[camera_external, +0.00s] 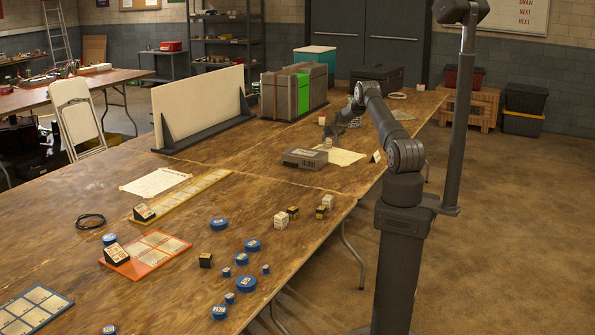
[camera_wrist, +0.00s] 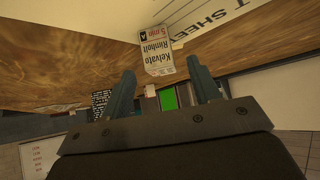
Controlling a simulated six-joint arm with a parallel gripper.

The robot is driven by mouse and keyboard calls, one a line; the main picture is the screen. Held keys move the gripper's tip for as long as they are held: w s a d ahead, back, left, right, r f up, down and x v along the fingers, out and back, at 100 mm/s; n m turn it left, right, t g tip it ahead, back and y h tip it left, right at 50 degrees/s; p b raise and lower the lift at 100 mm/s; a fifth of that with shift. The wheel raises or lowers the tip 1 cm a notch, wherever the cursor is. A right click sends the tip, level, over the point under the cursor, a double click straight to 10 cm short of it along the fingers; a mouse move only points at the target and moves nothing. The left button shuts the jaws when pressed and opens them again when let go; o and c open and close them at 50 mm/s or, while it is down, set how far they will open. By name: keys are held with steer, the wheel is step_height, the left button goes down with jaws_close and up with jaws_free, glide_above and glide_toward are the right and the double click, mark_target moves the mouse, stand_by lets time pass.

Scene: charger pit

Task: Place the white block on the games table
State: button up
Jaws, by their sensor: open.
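A white block with black print (camera_wrist: 163,50) shows in the wrist view just beyond my fingertips, roughly between them. It seems to be the small pale block (camera_external: 327,143) just below my gripper (camera_external: 334,131) in the external view, by a paper sheet. My gripper (camera_wrist: 161,83) is open, and no contact with the block is visible. Other small white blocks (camera_external: 281,220) (camera_external: 328,201) stand on the near wooden table, each close to a black block. No table is clearly labelled as the games table; the wooden tabletop (camera_external: 200,245) bears the game pieces.
A grey box (camera_external: 305,158) lies left of the gripper. A white upright panel (camera_external: 200,103), grey and green crates (camera_external: 293,92) and a black case (camera_external: 377,78) stand behind. Blue discs (camera_external: 246,284), an orange card tray (camera_external: 146,254) and a yellow strip (camera_external: 181,195) lie nearer.

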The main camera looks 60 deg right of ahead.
mark_target(329, 140)
steer(key=shift+x, duration=2.1)
steer(key=c, duration=1.1)
step_height(329, 140, up, 28)
steer(key=shift+a+f, duration=0.1)
